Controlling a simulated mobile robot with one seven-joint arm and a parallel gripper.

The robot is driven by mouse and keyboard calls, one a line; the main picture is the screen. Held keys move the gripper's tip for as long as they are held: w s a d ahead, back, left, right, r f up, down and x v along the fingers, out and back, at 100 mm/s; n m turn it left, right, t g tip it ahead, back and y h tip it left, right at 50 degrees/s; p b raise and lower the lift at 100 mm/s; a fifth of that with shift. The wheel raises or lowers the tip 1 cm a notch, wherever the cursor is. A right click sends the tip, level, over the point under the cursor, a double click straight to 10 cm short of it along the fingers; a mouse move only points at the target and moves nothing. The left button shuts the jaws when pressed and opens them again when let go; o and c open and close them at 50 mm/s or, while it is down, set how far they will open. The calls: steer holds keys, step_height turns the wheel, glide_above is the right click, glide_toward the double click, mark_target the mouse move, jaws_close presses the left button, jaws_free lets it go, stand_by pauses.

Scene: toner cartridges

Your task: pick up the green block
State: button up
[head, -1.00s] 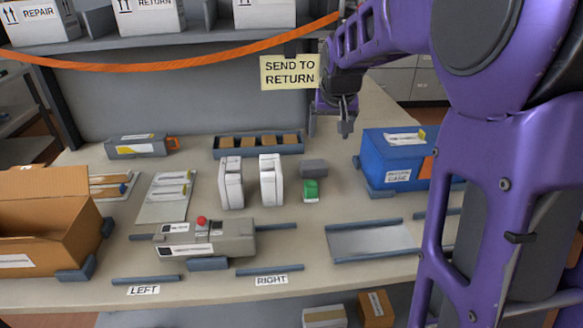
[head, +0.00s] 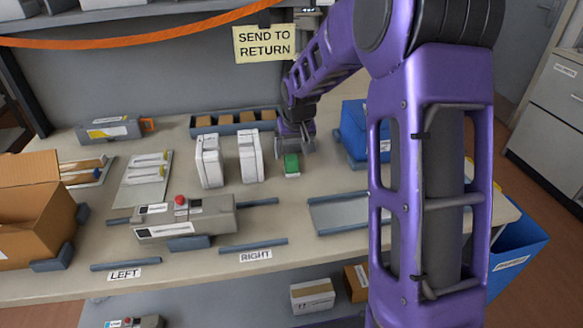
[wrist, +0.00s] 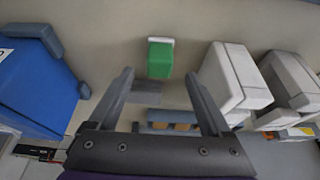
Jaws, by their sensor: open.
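The green block (head: 291,163) sits on the table right of the two white upright boxes, with a white part at its near end. In the wrist view the green block (wrist: 160,60) is ahead of the fingertips, roughly centred between them. My gripper (head: 296,151) is low over the table, just behind the block in the head view.
Two white boxes (head: 208,162) (head: 249,156) stand close left of my gripper. A blue case (head: 353,130) is to the right, partly behind my arm. A tray of brown blocks (head: 235,122) lies behind. A grey device with a red button (head: 185,217) is in front.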

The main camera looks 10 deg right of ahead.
mark_target(292, 158)
steer(key=shift+b+x, duration=0.45)
steer(key=shift+x, duration=2.25)
steer(key=shift+w+r, duration=0.1)
jaws_close()
